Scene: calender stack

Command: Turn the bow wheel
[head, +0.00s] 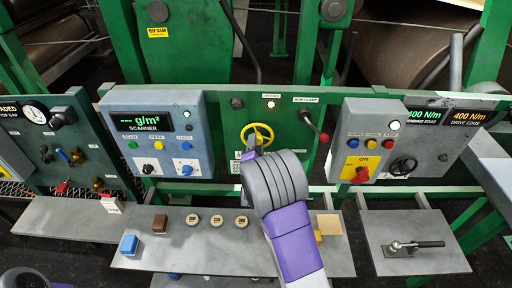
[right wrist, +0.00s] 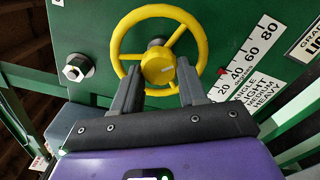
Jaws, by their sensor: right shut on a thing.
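The yellow bow wheel (head: 268,131) is mounted on the green centre panel, and my right gripper reaches up to it from below. In the right wrist view, the wheel (right wrist: 120,38) has a rim, spokes and a round hub. My right gripper (right wrist: 159,72) has its two fingers at the lower part of the wheel, one on each side below the hub, and is shut on it. In the head view, the right gripper (head: 255,152) and its wrist hide the wheel's lower part. A white scale (right wrist: 245,75) with numbers and a red pointer is right of the wheel. My left gripper is out of view.
A scanner box (head: 160,130) stands left of the wheel, and a switch box (head: 370,140) stands right of it. A red-knobbed lever (head: 322,136) sticks out near the wheel's right. Below, a grey shelf (head: 190,250) holds blocks and round discs.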

